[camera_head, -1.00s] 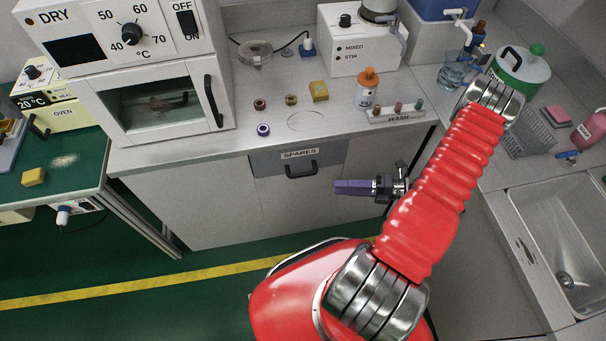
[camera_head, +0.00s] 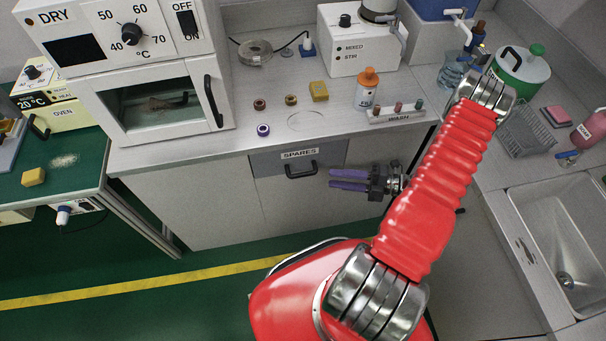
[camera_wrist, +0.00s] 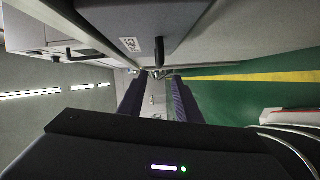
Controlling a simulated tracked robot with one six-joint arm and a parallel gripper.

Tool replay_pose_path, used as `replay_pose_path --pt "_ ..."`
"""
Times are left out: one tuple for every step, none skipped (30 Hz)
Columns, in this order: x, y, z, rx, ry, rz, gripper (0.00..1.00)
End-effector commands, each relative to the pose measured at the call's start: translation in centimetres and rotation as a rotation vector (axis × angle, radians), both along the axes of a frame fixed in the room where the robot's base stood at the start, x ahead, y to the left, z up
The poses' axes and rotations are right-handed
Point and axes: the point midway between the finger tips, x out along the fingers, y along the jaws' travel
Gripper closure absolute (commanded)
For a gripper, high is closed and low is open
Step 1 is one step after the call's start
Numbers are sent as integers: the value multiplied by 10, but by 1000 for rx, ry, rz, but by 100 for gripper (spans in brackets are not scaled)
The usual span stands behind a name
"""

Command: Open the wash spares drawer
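The wash spares drawer (camera_head: 265,164) is a grey front labelled SPARES under the counter, and it looks shut. Its dark bar handle (camera_head: 300,174) shows below the label. My gripper (camera_head: 330,178) has two purple fingers held apart with nothing between them. It is to the right of the handle in the head view, pointing left, with a gap between. In the wrist view, the drawer front (camera_wrist: 110,14) is at the top and the handle (camera_wrist: 161,51) is above and beyond my open fingers (camera_wrist: 155,78).
The counter (camera_head: 215,146) above the drawer holds small rings, a yellow block, an orange-capped bottle (camera_head: 367,90) and a WASH rack (camera_head: 397,115). The oven (camera_head: 160,105) stands at the left. A sink (camera_head: 560,235) is at the right. Floor in front of the cabinet is clear.

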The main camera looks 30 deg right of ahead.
Motion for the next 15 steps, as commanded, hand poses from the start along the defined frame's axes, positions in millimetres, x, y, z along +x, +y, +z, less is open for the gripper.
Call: replay_pose_path --pt "4 7 -1 1 0 3 69" --pt "7 10 -1 1 0 4 69" --pt "10 15 -1 1 1 4 69" --pt "13 18 -2 1 1 4 69" --pt "15 22 -2 1 1 4 69" --pt "18 26 -2 1 1 4 69" --pt "21 30 -3 1 1 3 69" --pt "24 33 -3 0 0 4 69" --pt "27 37 -4 0 0 3 69" --pt "29 41 -4 0 0 3 69" --pt "32 44 -5 0 0 4 69" --pt "35 48 -5 0 1 3 69" --pt "37 52 -6 0 1 3 69" --pt "39 55 -6 1 1 4 69" --pt "43 59 -6 0 1 3 69"
